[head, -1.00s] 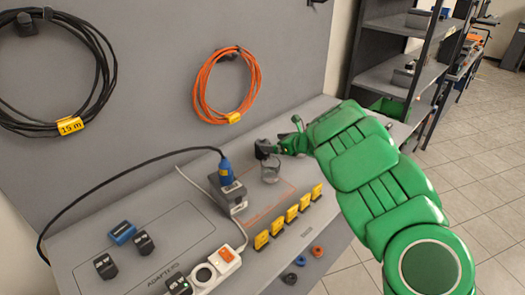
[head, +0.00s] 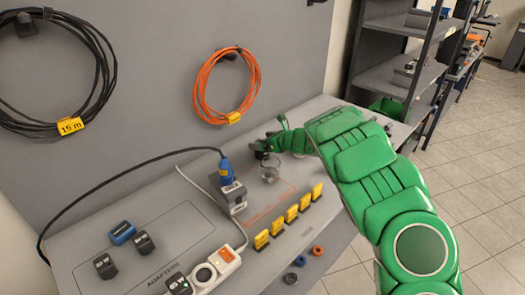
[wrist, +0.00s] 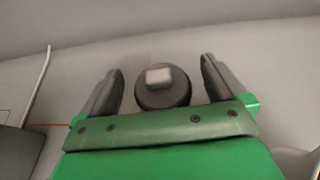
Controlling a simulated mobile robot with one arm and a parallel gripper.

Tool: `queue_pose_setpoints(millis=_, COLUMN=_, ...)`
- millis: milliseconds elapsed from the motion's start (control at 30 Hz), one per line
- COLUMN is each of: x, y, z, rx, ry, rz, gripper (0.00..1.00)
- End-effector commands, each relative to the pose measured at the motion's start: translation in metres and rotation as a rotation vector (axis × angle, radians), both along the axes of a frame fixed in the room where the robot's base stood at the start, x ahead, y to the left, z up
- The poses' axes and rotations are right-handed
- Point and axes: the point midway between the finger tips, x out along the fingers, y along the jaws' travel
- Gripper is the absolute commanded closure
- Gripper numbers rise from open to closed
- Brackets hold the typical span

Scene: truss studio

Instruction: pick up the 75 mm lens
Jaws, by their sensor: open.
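A dark round piece (wrist: 164,97) with a pale square on its top stands between the two fingers of my gripper (wrist: 163,68) in the wrist view. It looks like the lens, but no 75 mm marking can be read. My gripper is open, with one dark finger on each side of the piece and a visible gap at both sides. In the head view my gripper (head: 267,147) is low over the back of the bench, just behind a clear glass (head: 269,174). There the round piece cannot be told apart from the dark fingers.
A grey adapter box with a blue plug (head: 231,193) stands left of the glass. Several yellow tags (head: 291,213) line the bench front. A white socket strip (head: 215,268) lies at front left. The back panel (head: 170,80) rises close behind my gripper.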

Motion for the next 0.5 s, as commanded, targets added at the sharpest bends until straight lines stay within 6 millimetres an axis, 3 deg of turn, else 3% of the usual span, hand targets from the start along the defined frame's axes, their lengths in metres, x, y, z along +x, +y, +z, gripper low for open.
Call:
queue_pose_setpoints(millis=300, x=0.0022, y=0.0030, z=-0.0014, rx=0.001, ry=0.000, rz=0.001, gripper=0.04)
queue_pose_setpoints(millis=500, x=0.0023, y=0.0031, z=-0.0016, rx=0.001, ry=0.000, rz=0.001, gripper=0.35)
